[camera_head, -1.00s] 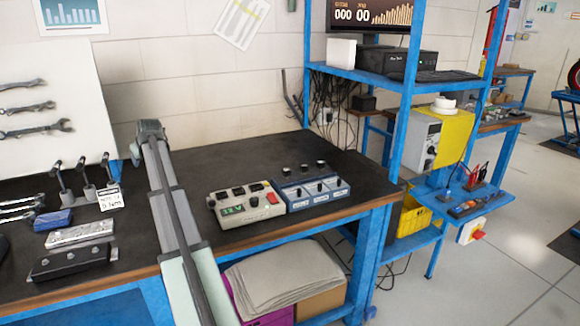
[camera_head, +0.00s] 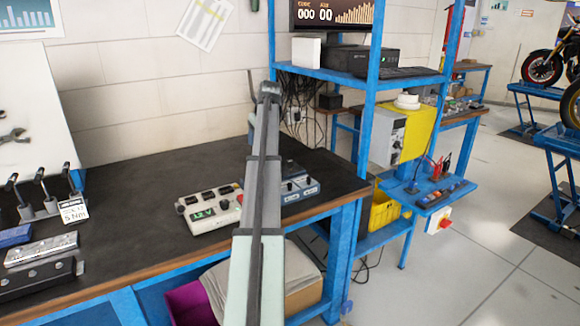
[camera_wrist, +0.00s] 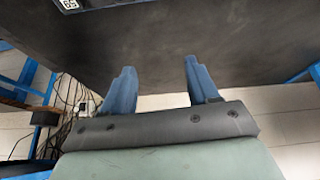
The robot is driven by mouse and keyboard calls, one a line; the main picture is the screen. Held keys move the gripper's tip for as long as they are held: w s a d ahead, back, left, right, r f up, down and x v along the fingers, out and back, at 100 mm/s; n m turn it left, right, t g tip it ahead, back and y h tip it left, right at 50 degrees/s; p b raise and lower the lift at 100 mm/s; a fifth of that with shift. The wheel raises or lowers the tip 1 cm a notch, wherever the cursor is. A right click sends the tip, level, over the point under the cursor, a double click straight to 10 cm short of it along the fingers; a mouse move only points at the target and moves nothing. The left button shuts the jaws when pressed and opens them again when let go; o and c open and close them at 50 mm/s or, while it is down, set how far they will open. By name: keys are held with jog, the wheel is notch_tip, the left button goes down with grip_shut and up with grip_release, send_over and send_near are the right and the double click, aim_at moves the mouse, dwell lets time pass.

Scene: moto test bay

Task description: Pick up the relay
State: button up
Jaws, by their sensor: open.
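I cannot make out the relay for certain in either view. Several small parts lie on the low blue side shelf (camera_head: 415,203) at right, too small to tell apart. In the wrist view my gripper (camera_wrist: 159,64) has its two blue fingers well apart with nothing between them. The dark bench top fills the view beyond them. In the head view my arm reaches up across the bench, and its far end is near the blue rack's left post; the fingers cannot be made out there.
A cream control box (camera_head: 210,203) and a blue control box (camera_head: 300,186), partly behind my arm, stand on the bench (camera_head: 130,200). A blue rack post (camera_head: 367,110) and yellow-sided cabinet (camera_head: 408,135) stand to the right. The bench's middle is clear. Cables hang behind.

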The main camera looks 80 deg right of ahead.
jog(key=m, duration=0.1)
send_near(290, 161)
jog(key=f, duration=0.1)
jog(key=w+f, duration=0.1)
jog(key=f, duration=0.1)
jog(key=shift+w+d+g+y, duration=0.3)
jog(key=shift+g, duration=0.1)
jog(key=shift+d+x, duration=0.15)
jog(key=shift+x, duration=1.2)
jog(key=shift+d+x, duration=0.15)
jog(key=shift+x, duration=1.2)
jog(key=shift+s, duration=0.15)
jog(key=shift+c, duration=0.2)
jog(key=shift+r, duration=0.1)
grip_shut()
